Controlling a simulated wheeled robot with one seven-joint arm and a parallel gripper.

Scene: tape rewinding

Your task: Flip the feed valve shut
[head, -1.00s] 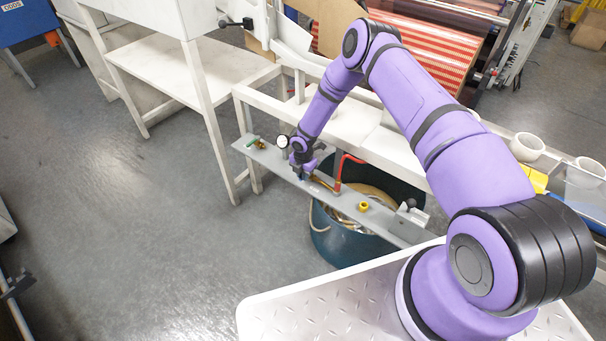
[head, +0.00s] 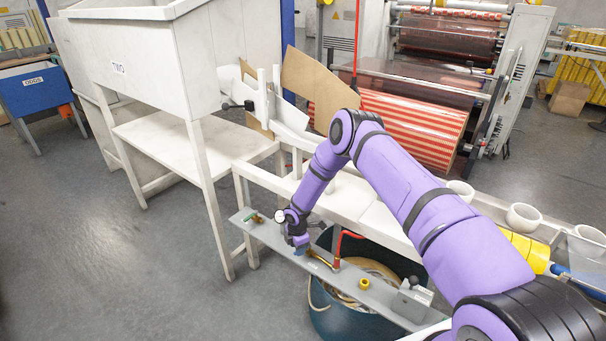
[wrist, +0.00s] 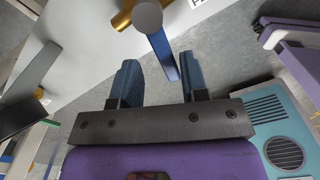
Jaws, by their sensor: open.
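A grey rail (head: 262,231) carries several fittings. The wrist view shows a valve with a blue lever (wrist: 162,53), a brass body (wrist: 124,17) and a grey round cap (wrist: 146,14). My gripper (wrist: 160,75) is open, and the lever's end reaches between its blue fingers, closer to the right one. I cannot tell if they touch. In the head view my gripper (head: 299,248) is low over the rail and hides most of this valve. A red lever (head: 340,243) on a brass pipe stands just right of it. No label shows which valve is the feed valve.
A green-handled fitting (head: 249,217) and a round gauge (head: 281,216) sit left of my gripper. A yellow cap (head: 364,284) and a black-knobbed box (head: 412,297) sit to the right. A dark teal tub (head: 345,322) with hose stands below. A white bench frame (head: 275,178) runs behind.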

